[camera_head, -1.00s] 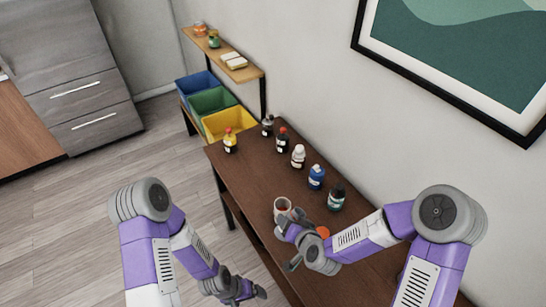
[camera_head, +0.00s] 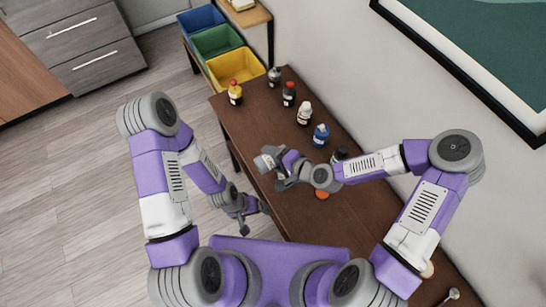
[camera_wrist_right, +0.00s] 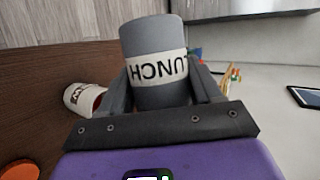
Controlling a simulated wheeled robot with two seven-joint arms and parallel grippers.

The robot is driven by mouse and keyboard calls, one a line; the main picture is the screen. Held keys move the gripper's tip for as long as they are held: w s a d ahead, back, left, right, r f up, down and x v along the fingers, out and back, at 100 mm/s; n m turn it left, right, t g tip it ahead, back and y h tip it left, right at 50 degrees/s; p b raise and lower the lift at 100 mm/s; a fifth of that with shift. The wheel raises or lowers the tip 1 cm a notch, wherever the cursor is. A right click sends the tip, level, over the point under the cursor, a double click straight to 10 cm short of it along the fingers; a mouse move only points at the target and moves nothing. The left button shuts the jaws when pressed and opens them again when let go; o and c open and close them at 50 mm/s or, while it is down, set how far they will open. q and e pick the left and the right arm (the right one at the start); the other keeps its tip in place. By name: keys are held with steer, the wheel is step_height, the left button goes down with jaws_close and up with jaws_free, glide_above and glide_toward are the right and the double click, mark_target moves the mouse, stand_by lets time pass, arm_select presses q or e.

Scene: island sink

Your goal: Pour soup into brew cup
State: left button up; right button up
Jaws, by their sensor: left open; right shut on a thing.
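The grey canister with a white LUNCH band (camera_wrist_right: 158,60) is between the fingers of my right gripper (camera_wrist_right: 163,88) in the right wrist view. In the head view my right gripper (camera_head: 278,172) holds the canister (camera_head: 265,162) over the table's left side, and it looks tilted. A white cup with dark red marking (camera_wrist_right: 86,98) stands on the wood, left of the held canister in the wrist view; in the head view I cannot make it out, and my right gripper may hide it. My left gripper (camera_head: 250,213) is open and empty, low beside the table's left edge.
A row of bottles, including a blue one (camera_head: 321,135) and a white one (camera_head: 304,113), stands along the back of the brown table (camera_head: 325,220). An orange disc (camera_head: 322,195) lies near my right wrist. Blue, green and yellow bins (camera_head: 237,69) stand beyond the table.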

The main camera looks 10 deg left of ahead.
steer(key=shift+d+r+m+y, duration=0.15)
steer(key=shift+r+m+y, duration=0.1)
steer(key=shift+m+y, duration=0.15)
steer(key=shift+w+d+r+m+g+y+b, duration=0.3)
steer(key=shift+r+m+y+b, duration=0.15)
steer(key=shift+m+y, duration=0.3)
steer(key=shift+w+d+r+m+y+b, duration=0.1)
steer(key=shift+r+m+y+b, duration=0.25)
steer(key=shift+m+y, duration=0.1)
steer(key=shift+w+d+r+m+y+b, duration=0.1)
steer(key=shift+r+m+y+b, duration=0.1)
steer(key=shift+r+m+y, duration=0.15)
stand_by(0.6)
